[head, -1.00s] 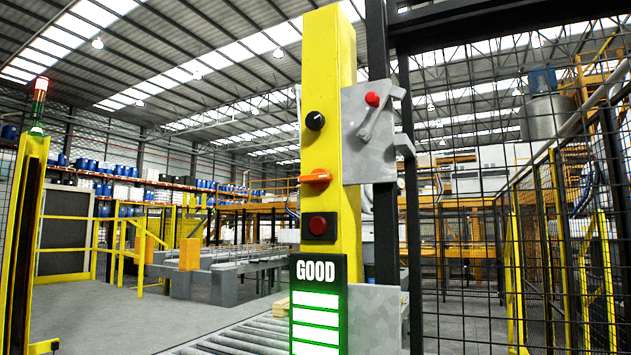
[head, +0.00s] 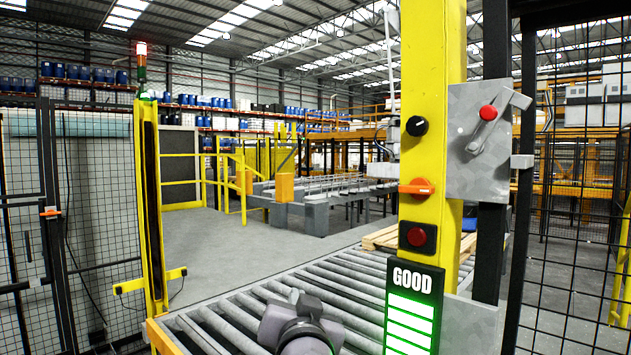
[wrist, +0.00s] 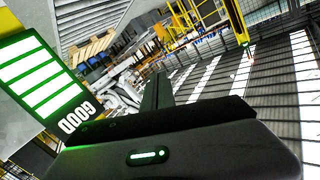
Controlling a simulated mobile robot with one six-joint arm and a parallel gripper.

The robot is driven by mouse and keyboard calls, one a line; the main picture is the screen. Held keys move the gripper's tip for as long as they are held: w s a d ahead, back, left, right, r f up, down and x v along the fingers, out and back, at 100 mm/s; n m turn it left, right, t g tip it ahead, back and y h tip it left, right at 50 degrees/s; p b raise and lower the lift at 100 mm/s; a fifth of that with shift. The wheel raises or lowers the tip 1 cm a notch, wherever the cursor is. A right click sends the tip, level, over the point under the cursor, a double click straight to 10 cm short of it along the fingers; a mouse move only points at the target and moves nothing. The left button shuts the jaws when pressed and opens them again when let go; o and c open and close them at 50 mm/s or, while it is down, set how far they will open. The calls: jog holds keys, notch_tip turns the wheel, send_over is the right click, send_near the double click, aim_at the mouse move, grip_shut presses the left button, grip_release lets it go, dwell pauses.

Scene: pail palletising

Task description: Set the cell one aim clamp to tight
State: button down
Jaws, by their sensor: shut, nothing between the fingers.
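A yellow post (head: 433,75) stands right of centre in the head view. It carries a black knob (head: 415,126) with a pale mark, an orange handle (head: 416,188) lying level, and a red push button (head: 417,237). No label shows which of these is the aim clamp. My gripper (wrist: 157,92) is shut and empty in the wrist view, apart from the controls.
A lit green GOOD panel (head: 411,310) is low on the post, and shows at left in the wrist view (wrist: 42,82). A roller conveyor (head: 235,315) runs behind. Mesh fencing (head: 565,215) stands right. Grey floor behind is open.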

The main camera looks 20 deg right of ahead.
jog(key=s+d+r+m+g+h+p, duration=0.1)
jog(key=d+r+m+g+h+p, duration=0.1)
jog(key=d+r+h+p, duration=0.4)
jog(key=s+d+r+m+g+h+p, duration=0.1)
jog(key=d+r+m+g+h+p, duration=0.2)
jog(key=r, duration=1)
jog(key=d+g+h+p, duration=0.2)
jog(key=d+h+p, duration=0.1)
jog(key=h, duration=0.2)
jog(key=shift+s+d+r+g+h+p, duration=0.25)
jog(key=shift+d+r+g+h+p, duration=0.05)
jog(key=shift+d+r+h+p, duration=0.1)
notch_tip(320, 180, up, 4)
jog(key=p, duration=0.6)
send_over(417, 189)
jog(key=w+a, duration=0.2)
jog(key=a, duration=0.2)
jog(key=f, duration=0.4)
jog(key=shift+w+d, duration=0.2)
jog(key=shift+d, duration=0.2)
jog(key=shift+f, duration=0.35)
